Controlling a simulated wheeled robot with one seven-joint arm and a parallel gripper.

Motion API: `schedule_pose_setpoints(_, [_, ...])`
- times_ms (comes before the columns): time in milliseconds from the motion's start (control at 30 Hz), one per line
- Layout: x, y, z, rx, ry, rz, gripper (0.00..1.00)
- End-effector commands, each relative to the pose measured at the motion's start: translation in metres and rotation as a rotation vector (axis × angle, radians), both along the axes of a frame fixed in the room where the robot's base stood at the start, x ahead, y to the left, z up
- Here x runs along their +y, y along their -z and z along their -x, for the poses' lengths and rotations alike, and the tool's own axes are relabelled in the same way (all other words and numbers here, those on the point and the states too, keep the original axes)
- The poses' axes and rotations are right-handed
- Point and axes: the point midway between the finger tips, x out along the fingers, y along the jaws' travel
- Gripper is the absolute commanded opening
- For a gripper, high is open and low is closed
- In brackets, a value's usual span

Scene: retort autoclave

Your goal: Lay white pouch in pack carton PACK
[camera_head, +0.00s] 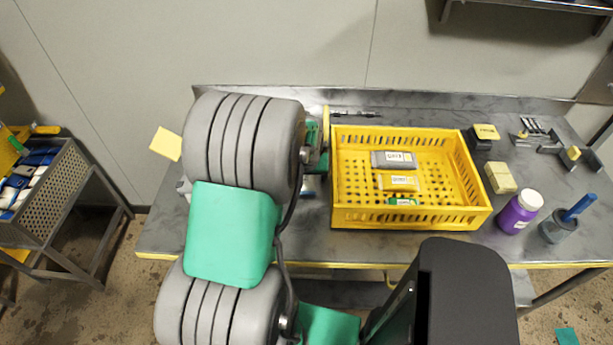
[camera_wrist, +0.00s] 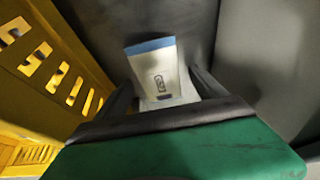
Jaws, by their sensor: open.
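In the wrist view a white pouch (camera_wrist: 154,64) with a blue band along its top edge and a small dark printed mark stands out between my fingers. My gripper (camera_wrist: 163,88) is open, with one dark finger on each side of the pouch's lower part. I cannot tell whether either finger touches it. In the head view my arm hides the pouch and most of the gripper, which is at the left end of the yellow crate. No carton with a readable PACK label shows in either view.
The yellow slotted crate (camera_head: 342,214) holds a grey, a yellow and a green pack; its wall (camera_wrist: 62,72) rises close left of my gripper. A grey wall surface is behind the pouch.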

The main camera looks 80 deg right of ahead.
Motion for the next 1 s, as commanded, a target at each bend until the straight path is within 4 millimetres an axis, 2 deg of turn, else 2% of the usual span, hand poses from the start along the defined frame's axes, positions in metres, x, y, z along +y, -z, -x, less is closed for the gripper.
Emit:
schedule_pose_setpoints(133, [-0.0003,-0.0005,-0.0001,0.0,0.0,0.001,0.8])
schedule_pose_setpoints(1000, [-0.0005,-0.0014,-0.0001,0.0,-0.001,0.002,0.09])
